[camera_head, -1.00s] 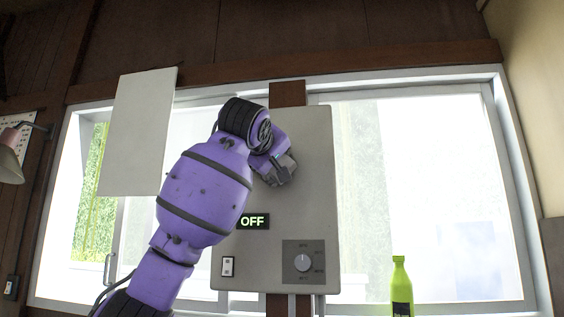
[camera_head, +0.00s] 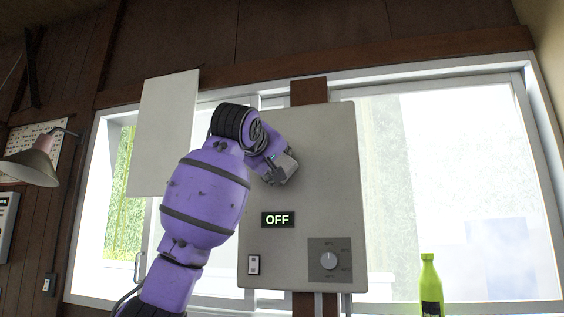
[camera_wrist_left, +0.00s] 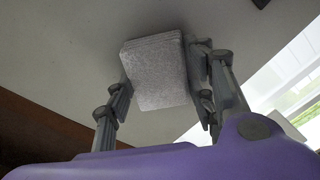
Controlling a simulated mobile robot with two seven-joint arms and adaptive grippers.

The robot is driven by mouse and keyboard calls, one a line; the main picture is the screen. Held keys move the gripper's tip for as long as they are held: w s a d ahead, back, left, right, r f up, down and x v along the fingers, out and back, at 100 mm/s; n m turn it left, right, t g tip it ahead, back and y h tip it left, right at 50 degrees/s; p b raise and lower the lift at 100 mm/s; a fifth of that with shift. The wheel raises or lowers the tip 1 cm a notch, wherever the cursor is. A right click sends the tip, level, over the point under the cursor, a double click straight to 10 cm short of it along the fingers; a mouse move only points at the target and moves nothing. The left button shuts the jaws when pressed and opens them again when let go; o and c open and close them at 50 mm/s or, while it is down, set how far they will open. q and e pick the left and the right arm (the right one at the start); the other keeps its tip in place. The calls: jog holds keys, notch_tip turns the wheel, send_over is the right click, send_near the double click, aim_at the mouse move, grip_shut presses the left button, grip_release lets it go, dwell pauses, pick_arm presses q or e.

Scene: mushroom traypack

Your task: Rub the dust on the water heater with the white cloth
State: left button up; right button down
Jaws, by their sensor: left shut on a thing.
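The water heater (camera_head: 318,215) is a light grey box on the wall in front of the window, with an OFF display, a small switch and a dial. My left gripper (camera_head: 277,170) is at its upper left front. In the left wrist view, the gripper is shut on the folded white cloth (camera_wrist_left: 158,78), with a finger on each side. The cloth is close to the pale heater face (camera_wrist_left: 60,55); I cannot tell whether it touches. No dust is clear on the visible face. My right gripper is not in view.
A green bottle (camera_head: 430,285) stands at the lower right of the heater. A blank pale panel (camera_head: 165,130) hangs at the upper left, behind my left arm. A lamp (camera_head: 35,163) is at the far left. The heater's right half is unobstructed.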

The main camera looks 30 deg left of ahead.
pick_arm(q)
jog(key=shift+s+a, duration=0.15)
jog(key=shift+a, duration=0.45)
jog(key=shift+s+a, duration=0.15)
jog(key=shift+a, duration=0.4)
jog(key=shift+s+d, duration=0.1)
jog(key=shift+v, duration=2.9)
jog(key=v, duration=0.3)
